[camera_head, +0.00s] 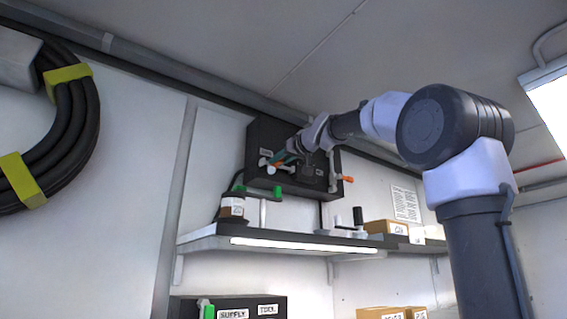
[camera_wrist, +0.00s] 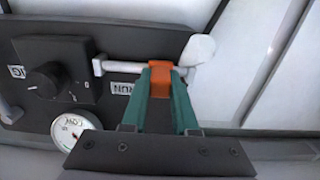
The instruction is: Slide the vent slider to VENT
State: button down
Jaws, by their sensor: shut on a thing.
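The vent slider's orange block (camera_wrist: 160,78) sits on a pale rod (camera_wrist: 115,66) in the wrist view, near the rod's right part. My gripper (camera_wrist: 160,72) has its green fingers closed on this orange block, one on each side. An upside-down RUN label (camera_wrist: 126,88) is just left of the fingers. I see no VENT label. In the head view my gripper (camera_head: 279,158) reaches the left part of the dark panel (camera_head: 262,133).
A black knob (camera_wrist: 50,82) and a round gauge (camera_wrist: 72,128) lie left of my gripper in the wrist view. An orange-tipped lever (camera_head: 347,179) sticks out at the panel's right.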

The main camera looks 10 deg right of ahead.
jog(key=shift+a+f, duration=0.1)
jog(key=shift+a, duration=0.1)
jog(key=c, duration=0.7)
grip_release()
jog(key=shift+s+a, duration=0.1)
jog(key=v, duration=1)
jog(key=shift+s+d, duration=0.25)
jog(key=shift+s, duration=0.05)
jog(key=shift+s, duration=0.1)
